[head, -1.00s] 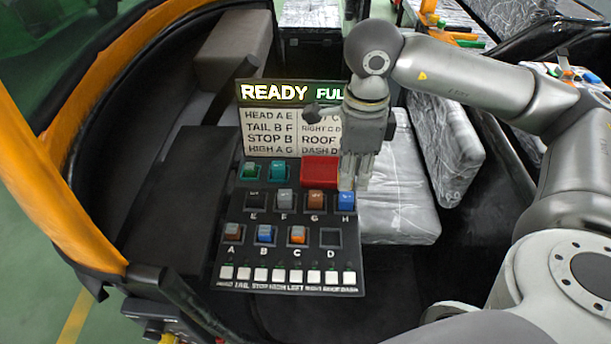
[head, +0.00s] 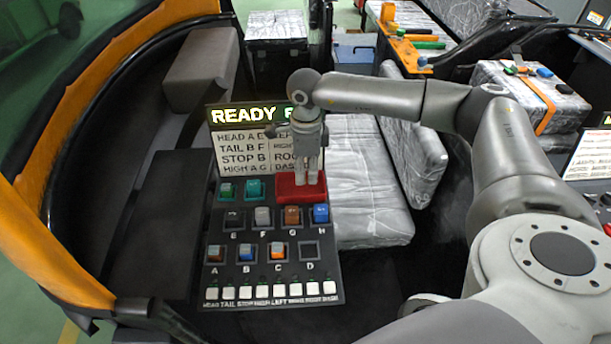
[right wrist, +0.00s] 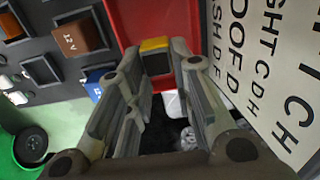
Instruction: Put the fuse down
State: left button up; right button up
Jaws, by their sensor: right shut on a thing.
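The fuse (right wrist: 155,46) has a yellow top and a dark face. In the right wrist view it sits between my right fingertips; in the head view I cannot make it out. My right gripper (head: 308,178) is shut on it and points down over the red tray (head: 287,190). The red tray also shows in the right wrist view (right wrist: 125,22), behind the fuse. I cannot tell whether the fuse touches the tray. My left gripper is not in view.
The black fuse panel (head: 225,268) carries several coloured fuses. Socket D (head: 309,251) looks empty. A sign board (head: 235,150) stands close behind the gripper. Wrapped seats (head: 365,190) lie to the right.

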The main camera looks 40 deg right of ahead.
jog(key=shift+w+f+p, duration=0.15)
jog(key=shift+f+p, duration=0.15)
jog(key=shift+f, duration=0.1)
notch_tip(320, 180, down, 2)
jog(key=shift+f+p, duration=0.1)
jog(key=shift+p, duration=0.45)
jog(key=shift+f, duration=0.25)
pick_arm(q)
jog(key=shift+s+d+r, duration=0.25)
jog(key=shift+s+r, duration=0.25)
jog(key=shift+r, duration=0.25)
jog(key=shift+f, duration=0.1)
pick_arm(e)
jog(key=shift+f, duration=0.1)
jog(key=shift+f+b, duration=0.15)
jog(key=shift+b, duration=0.15)
jog(key=o, duration=0.7)
